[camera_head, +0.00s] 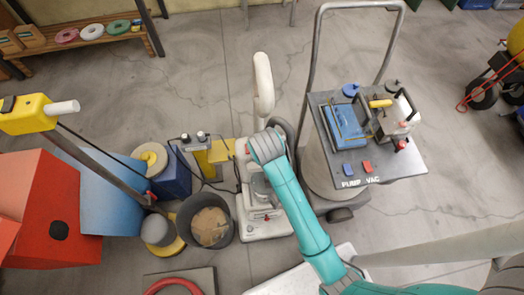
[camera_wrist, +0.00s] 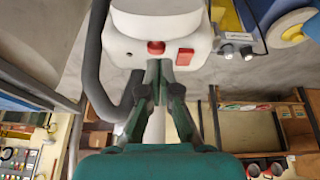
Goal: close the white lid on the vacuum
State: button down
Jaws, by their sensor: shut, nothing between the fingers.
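The white vacuum (camera_head: 268,226) stands upright on the floor near the middle of the head view, with a tall white curved handle (camera_head: 263,82). My teal arm covers part of its right side and top. In the wrist view its white body (camera_wrist: 125,50) fills the top, with a red round button and a red square one. A rounded white part (camera_wrist: 155,20) lies above them; I cannot tell if this is the lid or how far open it is. My gripper (camera_wrist: 159,66) is shut and empty, its tips close to the buttons; contact is unclear. The head view does not clearly show the fingers.
A grey bucket (camera_head: 232,229) stands close left of the vacuum, with a blue box (camera_head: 171,175) and a yellow unit behind. A PUMP VAC cart (camera_head: 408,165) stands to the right. A dark hose (camera_wrist: 93,75) runs beside the vacuum. Bare floor lies behind.

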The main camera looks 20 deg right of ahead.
jog(key=shift+x, duration=2.1)
jog(key=shift+s+a, duration=0.1)
jog(key=shift+s, duration=0.05)
